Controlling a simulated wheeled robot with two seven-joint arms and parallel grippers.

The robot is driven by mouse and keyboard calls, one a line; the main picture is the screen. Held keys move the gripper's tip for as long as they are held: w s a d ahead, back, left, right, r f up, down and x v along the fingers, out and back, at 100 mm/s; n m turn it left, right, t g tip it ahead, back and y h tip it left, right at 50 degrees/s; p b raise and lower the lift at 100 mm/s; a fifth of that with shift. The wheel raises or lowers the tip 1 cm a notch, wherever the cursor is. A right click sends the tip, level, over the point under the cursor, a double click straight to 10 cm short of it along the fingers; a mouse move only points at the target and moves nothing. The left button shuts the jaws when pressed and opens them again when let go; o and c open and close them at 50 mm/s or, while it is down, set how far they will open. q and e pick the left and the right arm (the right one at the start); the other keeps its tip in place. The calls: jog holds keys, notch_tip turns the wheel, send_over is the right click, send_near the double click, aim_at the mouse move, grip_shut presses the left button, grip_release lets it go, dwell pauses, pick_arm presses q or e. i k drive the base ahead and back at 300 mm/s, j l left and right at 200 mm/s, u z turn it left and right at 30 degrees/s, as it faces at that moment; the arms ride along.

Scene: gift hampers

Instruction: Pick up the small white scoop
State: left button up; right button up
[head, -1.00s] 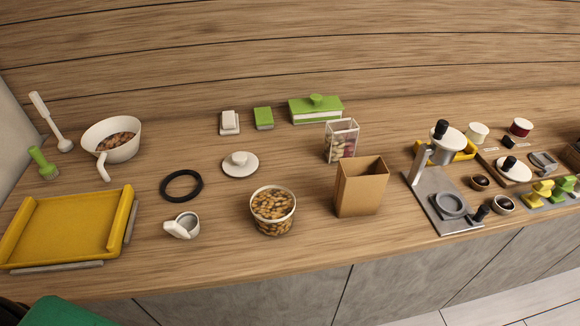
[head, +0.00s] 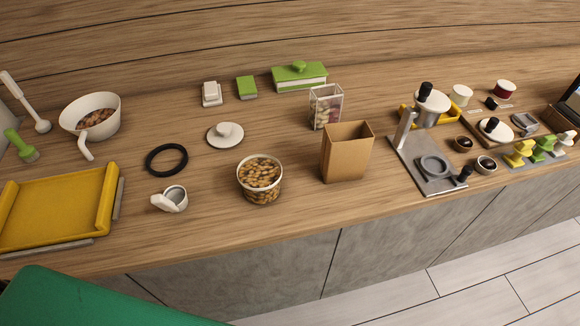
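A small white scoop (head: 171,199) with a short broad handle lies on the wooden counter (head: 300,215) near its front edge. Its round cup is on the right and its handle points left. It stands between the yellow tray and the bowl of nuts. Neither of my grippers shows in the head view.
A clear bowl of nuts (head: 260,180) and an open brown paper box (head: 346,152) stand right of the scoop. A black ring (head: 166,172) lies just behind it. A yellow tray (head: 60,212) is to the left. A green surface (head: 95,300) fills the lower left.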

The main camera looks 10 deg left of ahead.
aim_at(174, 199)
jog(key=k+l+u, duration=0.15)
jog(key=u, duration=1.2)
